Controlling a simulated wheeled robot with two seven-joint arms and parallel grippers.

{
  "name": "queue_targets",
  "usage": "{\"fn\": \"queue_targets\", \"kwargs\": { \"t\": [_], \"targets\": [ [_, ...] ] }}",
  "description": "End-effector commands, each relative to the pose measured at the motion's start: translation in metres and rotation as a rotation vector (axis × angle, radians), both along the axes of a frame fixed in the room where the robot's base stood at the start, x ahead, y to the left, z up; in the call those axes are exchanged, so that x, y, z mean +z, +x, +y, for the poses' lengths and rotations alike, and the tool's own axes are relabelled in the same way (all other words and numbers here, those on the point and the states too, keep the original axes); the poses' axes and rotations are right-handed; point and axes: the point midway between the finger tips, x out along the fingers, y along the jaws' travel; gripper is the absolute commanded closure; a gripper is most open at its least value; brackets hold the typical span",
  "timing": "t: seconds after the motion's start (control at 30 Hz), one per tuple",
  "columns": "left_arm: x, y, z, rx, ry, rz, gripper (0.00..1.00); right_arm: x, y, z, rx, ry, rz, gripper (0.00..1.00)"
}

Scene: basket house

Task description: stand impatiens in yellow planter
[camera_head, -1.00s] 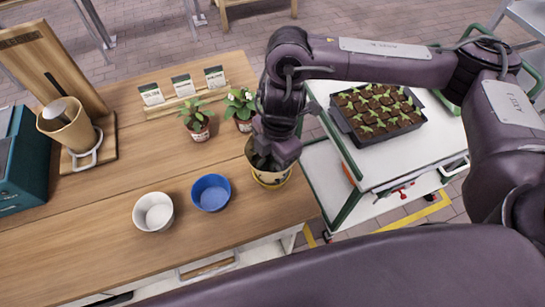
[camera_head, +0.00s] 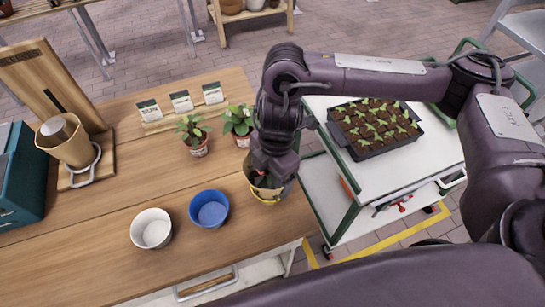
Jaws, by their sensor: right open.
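The yellow planter (camera_head: 264,194) stands near the right end of the wooden table. My right gripper (camera_head: 270,172) is over its mouth, pointing down, and is open. The gripper hides most of the planter's inside; a small reddish patch shows by the fingers, too small to identify. I cannot tell which plant is the impatiens, as the labels are too small to read. My left gripper is not in view.
A white pot (camera_head: 151,229) and a blue pot (camera_head: 210,209) stand left of the planter. Several cards stand in a wooden holder (camera_head: 185,116) behind. A white cart (camera_head: 425,158) with a seedling tray (camera_head: 374,128) is at right. The table's front left is clear.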

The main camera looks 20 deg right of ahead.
Motion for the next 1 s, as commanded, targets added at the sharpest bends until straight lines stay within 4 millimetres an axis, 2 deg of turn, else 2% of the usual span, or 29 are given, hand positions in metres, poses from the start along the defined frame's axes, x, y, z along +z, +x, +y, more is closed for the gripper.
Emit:
{"fn": "queue_targets", "kwargs": {
  "t": [0.4, 0.6, 0.8, 1.0],
  "targets": [
    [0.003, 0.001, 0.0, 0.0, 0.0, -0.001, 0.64, 0.075, 0.005, -0.009, 0.0, -0.001, -0.009, 0.17],
    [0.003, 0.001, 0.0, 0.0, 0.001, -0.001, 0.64, 0.103, 0.006, -0.012, 0.0, -0.001, -0.007, 0.17],
    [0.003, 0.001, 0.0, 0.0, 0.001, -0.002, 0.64, 0.117, 0.005, -0.013, 0.0, 0.0, -0.002, 0.17],
    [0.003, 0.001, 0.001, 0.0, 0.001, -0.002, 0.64, 0.118, 0.005, -0.014, 0.0, -0.001, -0.001, 0.17]
  ]
}}
